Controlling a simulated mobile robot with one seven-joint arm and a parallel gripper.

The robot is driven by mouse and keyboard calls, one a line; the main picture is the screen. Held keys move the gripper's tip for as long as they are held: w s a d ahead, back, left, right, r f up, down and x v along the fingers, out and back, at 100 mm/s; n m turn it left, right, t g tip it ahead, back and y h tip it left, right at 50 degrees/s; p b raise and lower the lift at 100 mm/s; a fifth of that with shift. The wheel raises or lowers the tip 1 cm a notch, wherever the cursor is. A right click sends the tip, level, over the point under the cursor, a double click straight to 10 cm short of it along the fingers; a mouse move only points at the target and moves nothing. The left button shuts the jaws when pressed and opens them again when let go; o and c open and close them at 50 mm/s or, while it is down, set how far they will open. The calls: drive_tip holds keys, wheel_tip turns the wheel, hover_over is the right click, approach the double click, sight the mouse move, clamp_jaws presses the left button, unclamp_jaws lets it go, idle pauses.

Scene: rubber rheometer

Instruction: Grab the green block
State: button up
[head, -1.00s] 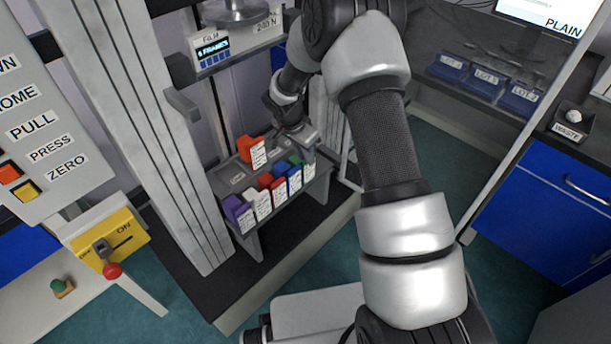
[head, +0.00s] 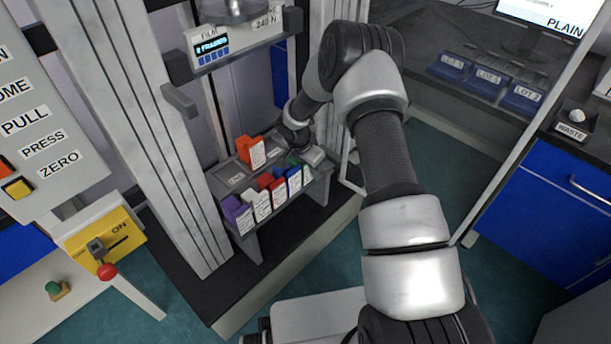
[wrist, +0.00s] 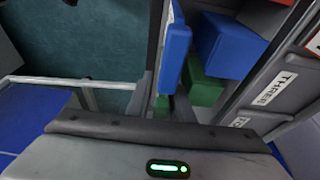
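The green block (head: 294,160) is at the right end of a row of coloured blocks on the grey rack, mostly hidden by my gripper in the head view. In the wrist view the green block (wrist: 203,90) shows beyond the gripper body, beside the blue block (wrist: 228,48). My gripper (head: 312,158) is low at the rack's right end, close to the green block. Its fingertips are not clear in either view, so I cannot tell whether it is open or touching the block.
Purple (head: 237,214), white (head: 261,204) and red (head: 278,194) blocks stand left of the blue one. An orange block (head: 251,151) stands on the rack's upper shelf. The machine's column (head: 165,150) rises at left. Lot bins (head: 487,78) are at the back right.

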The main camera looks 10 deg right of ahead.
clamp_jaws()
